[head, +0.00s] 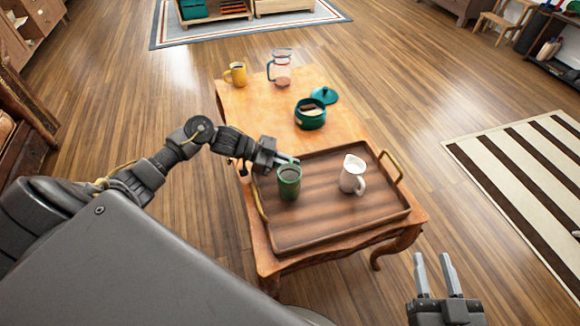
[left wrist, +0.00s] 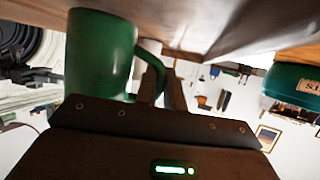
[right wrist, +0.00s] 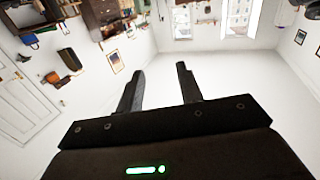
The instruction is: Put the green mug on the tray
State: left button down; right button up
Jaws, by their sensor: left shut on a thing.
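The green mug (head: 289,184) is upright at the left part of the wooden tray (head: 310,232), inside its rim; I cannot tell whether its base touches the tray floor. My left gripper (head: 292,161) reaches in from the left and is shut on the mug's handle. In the left wrist view the green mug (left wrist: 100,55) shows large, with its handle between the fingers (left wrist: 162,85). My right gripper (head: 434,274) is open and empty, off the table at the lower right. Its two fingers (right wrist: 158,92) stand apart in the right wrist view.
A white pitcher (head: 352,175) stands on the tray, right of the mug. A brass handle (head: 391,167) rises at the tray's right end. A teal pot (head: 310,114), its lid (head: 324,95), a glass pitcher (head: 281,68) and a yellow mug (head: 237,74) are farther back on the table.

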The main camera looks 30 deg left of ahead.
pick_arm(q)
jog(key=shift+f, duration=0.45)
pick_arm(e)
jog(key=shift+s+a+r+t+y, duration=0.15)
jog(key=shift+a+r+t+y, duration=0.2)
jog(key=shift+r+y, duration=0.25)
pick_arm(q)
jog(key=shift+f, duration=0.1)
pick_arm(e)
jog(key=shift+r, duration=0.15)
pick_arm(q)
jog(key=c, duration=1.5)
grip_release()
